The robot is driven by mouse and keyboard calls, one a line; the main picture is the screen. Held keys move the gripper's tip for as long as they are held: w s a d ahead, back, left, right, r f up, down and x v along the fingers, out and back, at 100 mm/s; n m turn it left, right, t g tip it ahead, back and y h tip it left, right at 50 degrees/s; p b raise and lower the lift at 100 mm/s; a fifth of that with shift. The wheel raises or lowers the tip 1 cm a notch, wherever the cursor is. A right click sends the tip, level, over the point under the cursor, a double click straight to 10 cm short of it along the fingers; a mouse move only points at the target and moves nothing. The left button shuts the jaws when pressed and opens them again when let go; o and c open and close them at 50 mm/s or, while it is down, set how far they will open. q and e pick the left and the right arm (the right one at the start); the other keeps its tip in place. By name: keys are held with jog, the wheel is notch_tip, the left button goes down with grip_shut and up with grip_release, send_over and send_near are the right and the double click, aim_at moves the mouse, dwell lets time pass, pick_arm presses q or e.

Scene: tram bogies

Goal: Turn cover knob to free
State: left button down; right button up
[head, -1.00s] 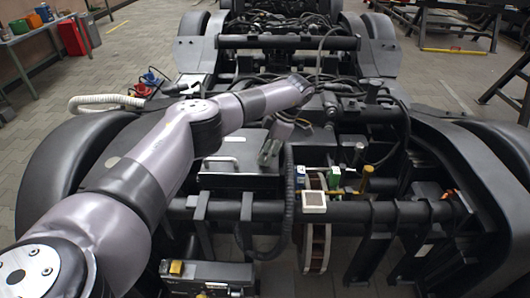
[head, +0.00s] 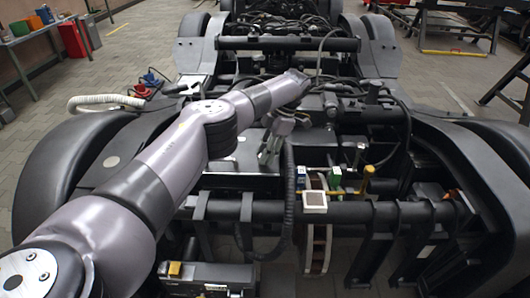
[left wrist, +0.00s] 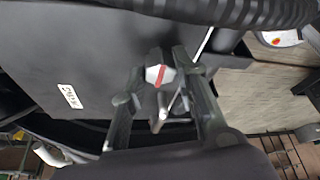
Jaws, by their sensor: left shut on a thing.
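The cover (head: 238,160) is a flat dark panel on the bogie frame, left of the middle in the head view. In the left wrist view the cover (left wrist: 75,60) fills the upper left and carries a small white label. A light cover knob (left wrist: 161,75) with a red stripe sits on it near the cover's edge. My left gripper (head: 268,156) reaches down onto the cover; in the left wrist view the gripper (left wrist: 163,84) is shut with its fingers on either side of the knob. In the head view the knob is hidden by the gripper. My right gripper is not in view.
A corrugated black hose (head: 289,195) hangs close to the right of the gripper. Black wheel guards (head: 65,160) flank the frame.

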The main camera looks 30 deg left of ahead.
pick_arm(q)
jog(key=c, duration=1.2)
grip_release()
jog(key=shift+c, duration=0.2)
notch_tip(320, 180, up, 10)
